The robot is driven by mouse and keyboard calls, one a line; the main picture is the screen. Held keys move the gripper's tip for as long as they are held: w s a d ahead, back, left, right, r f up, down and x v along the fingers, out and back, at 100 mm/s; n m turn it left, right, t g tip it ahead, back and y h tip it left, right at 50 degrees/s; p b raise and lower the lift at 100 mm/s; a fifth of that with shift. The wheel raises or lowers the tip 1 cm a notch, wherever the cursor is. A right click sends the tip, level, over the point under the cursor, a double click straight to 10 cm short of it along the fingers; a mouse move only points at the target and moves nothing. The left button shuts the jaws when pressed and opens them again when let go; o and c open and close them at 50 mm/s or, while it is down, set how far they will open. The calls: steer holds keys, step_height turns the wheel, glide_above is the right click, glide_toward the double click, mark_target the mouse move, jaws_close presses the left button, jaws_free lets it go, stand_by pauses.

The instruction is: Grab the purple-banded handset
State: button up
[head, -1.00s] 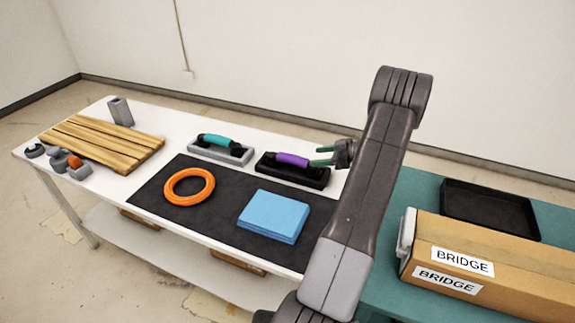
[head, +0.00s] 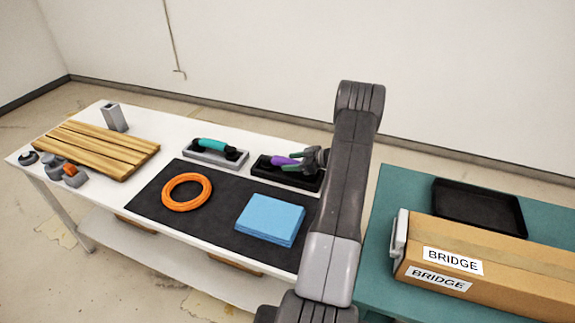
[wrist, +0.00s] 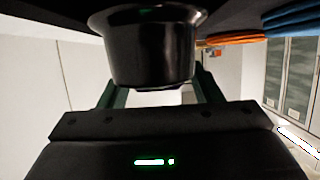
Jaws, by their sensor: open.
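The purple-banded handset (head: 281,160) lies on its black cradle (head: 285,177) at the back right of the white table. Its purple grip shows in the head view; its right end is hidden behind my gripper. My gripper (head: 300,160) is open, its green fingers at the right end of the handset. In the wrist view a black rounded piece (wrist: 150,50), which looks like the handset's end, fills the upper middle between the two fingers. I cannot tell whether the fingers touch it.
A teal-banded handset (head: 212,144) rests on a grey cradle just left. An orange ring (head: 166,198) and a folded blue cloth (head: 270,219) lie on the dark mat in front. A long box marked BRIDGE (head: 490,262) and a black tray (head: 478,206) are on the teal table.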

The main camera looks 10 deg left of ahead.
steer(key=shift+a+f, duration=0.1)
steer(key=shift+a, duration=0.25)
steer(key=c, duration=1)
steer(key=shift+w, duration=0.1)
steer(key=shift+c, duration=1.1)
